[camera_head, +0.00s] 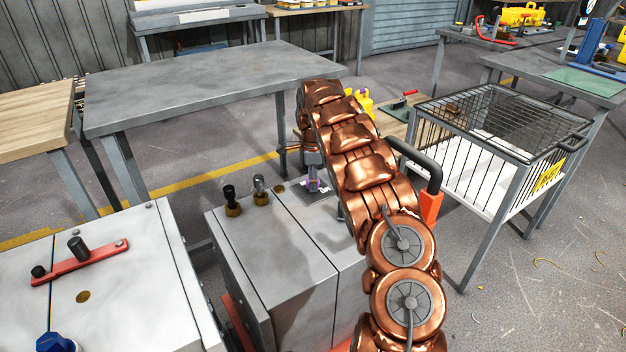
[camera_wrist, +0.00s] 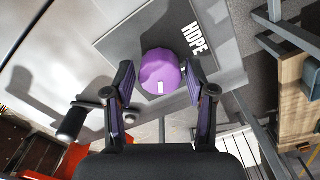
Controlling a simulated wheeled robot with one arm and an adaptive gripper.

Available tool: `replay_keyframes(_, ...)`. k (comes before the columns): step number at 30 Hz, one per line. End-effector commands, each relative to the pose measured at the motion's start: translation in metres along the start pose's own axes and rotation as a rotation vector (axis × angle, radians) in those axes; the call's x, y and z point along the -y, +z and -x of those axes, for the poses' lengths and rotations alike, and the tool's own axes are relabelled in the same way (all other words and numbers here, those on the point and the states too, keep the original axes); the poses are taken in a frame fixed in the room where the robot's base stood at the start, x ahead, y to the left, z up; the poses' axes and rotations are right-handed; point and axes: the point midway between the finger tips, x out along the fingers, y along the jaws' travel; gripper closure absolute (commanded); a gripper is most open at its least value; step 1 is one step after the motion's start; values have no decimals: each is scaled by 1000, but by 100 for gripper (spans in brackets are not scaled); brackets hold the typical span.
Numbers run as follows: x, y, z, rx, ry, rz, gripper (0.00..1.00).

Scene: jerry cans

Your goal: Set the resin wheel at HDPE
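The resin wheel (camera_wrist: 161,70) is a round purple knob with a small white mark, in the wrist view. It sits on a grey plate (camera_wrist: 125,32) that carries the white word HDPE (camera_wrist: 194,39) to the upper right of the wheel. The white mark lies on the wheel's lower side in this view, away from the word. My gripper (camera_wrist: 158,72) is open, one finger left and one right of the wheel, with visible gaps on both sides. In the head view my gripper (camera_head: 313,172) points down over the grey cabinet (camera_head: 270,240); my arm hides part of its top.
Two short levers with brass bases (camera_head: 245,197) stand on the cabinet left of my gripper. A black handle with an orange end (camera_head: 430,200) is at the right. A wire cart (camera_head: 490,150) stands further right. A bare grey table (camera_head: 210,90) is behind.

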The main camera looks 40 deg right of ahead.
Motion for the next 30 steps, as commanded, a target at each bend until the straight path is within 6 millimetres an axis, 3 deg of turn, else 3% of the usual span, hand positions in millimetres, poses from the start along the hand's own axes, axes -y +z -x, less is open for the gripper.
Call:
replay_keyframes(2,0,0,0,0,0,0,56)
replay_keyframes(12,0,0,0,0,1,0,92)
replay_keyframes(22,0,1,2,1,2,35,92)
replay_keyframes(30,-1,2,2,2,3,163,92)
